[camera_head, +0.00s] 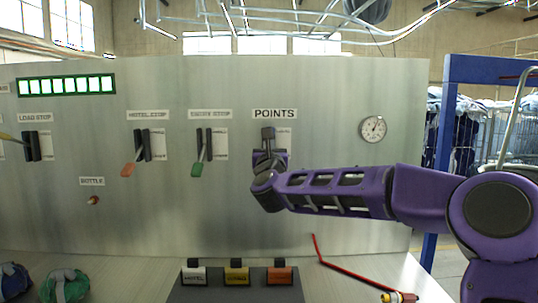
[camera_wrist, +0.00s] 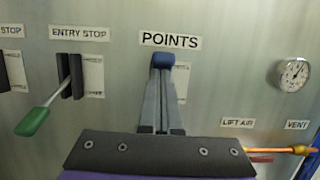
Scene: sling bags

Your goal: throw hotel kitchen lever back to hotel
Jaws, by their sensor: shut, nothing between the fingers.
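The lever under the POINTS sign (camera_head: 275,113) stands on the grey panel, its dark knob (camera_head: 267,132) up just above my gripper (camera_head: 268,158). In the wrist view its blue knob (camera_wrist: 164,60) sits right below the sign, beyond the tips of my gripper (camera_wrist: 162,76). My grey fingers are together, with nothing held between them. I cannot tell whether the tips touch the knob. My fingers hide the lever's shaft and part of the label plate (camera_wrist: 181,78), whose words are too small to read.
Left are the entry stop lever with green handle (camera_wrist: 32,122) and hotel stop lever with orange handle (camera_head: 128,170). A gauge (camera_wrist: 295,74) and an orange lever (camera_wrist: 280,151) by LIFT AIR are right. A box with labelled blocks (camera_head: 236,294) and a red rod (camera_head: 345,269) lie below.

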